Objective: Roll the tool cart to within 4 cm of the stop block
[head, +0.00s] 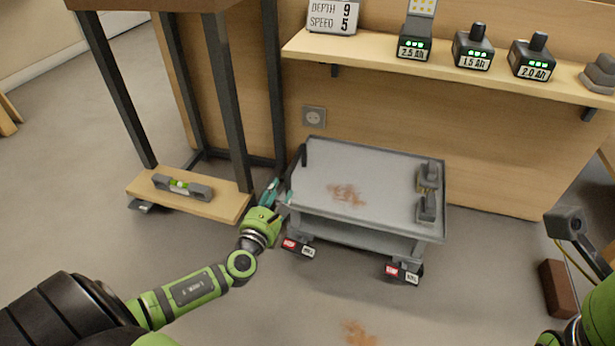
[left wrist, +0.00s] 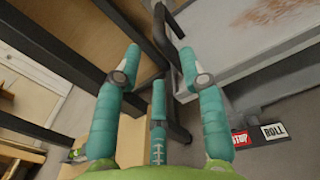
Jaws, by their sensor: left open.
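The grey tool cart (head: 385,185) stands on the floor in the middle of the head view, with a rust patch on its top. Its dark handle (left wrist: 166,35) is at its left end. Red-and-white STOP/ROLL labels sit at its front wheels (head: 403,273); one shows in the left wrist view (left wrist: 258,135). A reddish-brown block (head: 556,288), likely the stop block, lies on the floor to the right, well apart from the cart. My left gripper (head: 274,192) is open at the cart's left end, its teal fingers close to the handle; contact is unclear. My right gripper is not visible.
A dark-legged stand with a low wooden shelf (head: 215,207) holding a level (head: 182,187) is close left of my left gripper. A wooden panel and battery shelf (head: 380,60) stand behind the cart. Floor between cart and block looks clear. A dark boxy device (head: 566,222) is at right.

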